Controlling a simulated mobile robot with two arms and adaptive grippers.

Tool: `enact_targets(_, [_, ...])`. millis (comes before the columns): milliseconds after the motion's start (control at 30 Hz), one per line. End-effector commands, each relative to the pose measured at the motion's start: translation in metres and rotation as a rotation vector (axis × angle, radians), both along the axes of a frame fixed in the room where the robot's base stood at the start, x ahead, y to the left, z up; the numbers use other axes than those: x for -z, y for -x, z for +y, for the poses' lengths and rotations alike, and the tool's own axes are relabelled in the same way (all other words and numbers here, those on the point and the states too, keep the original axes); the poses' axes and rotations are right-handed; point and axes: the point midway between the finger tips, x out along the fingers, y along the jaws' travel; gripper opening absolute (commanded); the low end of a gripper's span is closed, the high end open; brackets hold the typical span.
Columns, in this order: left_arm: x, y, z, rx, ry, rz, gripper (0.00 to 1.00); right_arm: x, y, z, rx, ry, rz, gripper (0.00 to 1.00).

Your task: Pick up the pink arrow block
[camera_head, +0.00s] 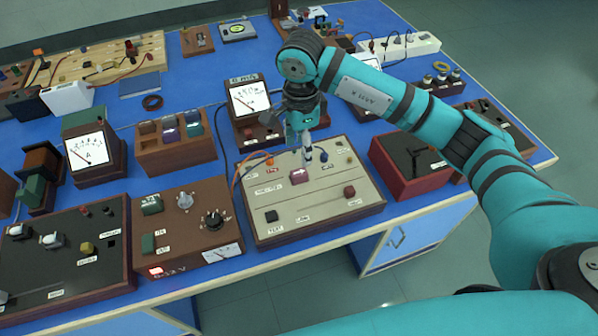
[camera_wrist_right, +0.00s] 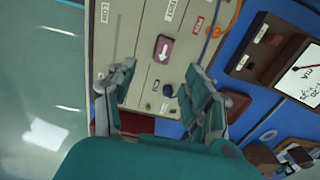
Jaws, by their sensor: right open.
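The pink arrow block (camera_head: 299,176) is a small pink block with a white arrow on top. It sits on the light top panel of a wooden-edged board (camera_head: 330,199) near the table's front. In the right wrist view the block (camera_wrist_right: 163,48) lies beyond the fingertips, roughly between their lines. My right gripper (camera_head: 307,156) hangs just behind and above the block in the head view, fingers pointing down. It is open and empty, and its two fingers show apart in the right wrist view (camera_wrist_right: 158,80). My left gripper is not seen.
On the same board are a red-brown block (camera_head: 349,191), a black block (camera_head: 271,216) and a dark blue knob (camera_head: 323,157). A red box (camera_head: 408,166) stands to the right, a brown control box (camera_head: 187,228) to the left. A meter (camera_head: 248,104) stands behind.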

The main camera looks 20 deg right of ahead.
Motion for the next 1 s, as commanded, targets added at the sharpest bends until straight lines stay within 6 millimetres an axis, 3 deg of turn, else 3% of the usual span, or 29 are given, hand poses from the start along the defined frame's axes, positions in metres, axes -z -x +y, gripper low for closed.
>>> enact_targets(67, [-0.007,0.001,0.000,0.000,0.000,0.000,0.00,0.015,0.001,0.000,0.000,-0.001,0.005,0.52])
enact_targets(200, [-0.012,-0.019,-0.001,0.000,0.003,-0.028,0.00,0.036,0.000,0.000,0.001,-0.001,0.003,0.52])
enact_targets(400, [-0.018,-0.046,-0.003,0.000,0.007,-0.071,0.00,0.048,0.000,-0.001,0.001,-0.001,0.002,0.52])
enact_targets(700, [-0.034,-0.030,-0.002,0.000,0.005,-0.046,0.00,0.089,-0.003,-0.004,0.001,-0.002,0.003,0.52])
enact_targets(1000, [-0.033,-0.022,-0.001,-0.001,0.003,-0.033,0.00,0.097,-0.004,-0.004,-0.001,-0.002,-0.001,0.52])
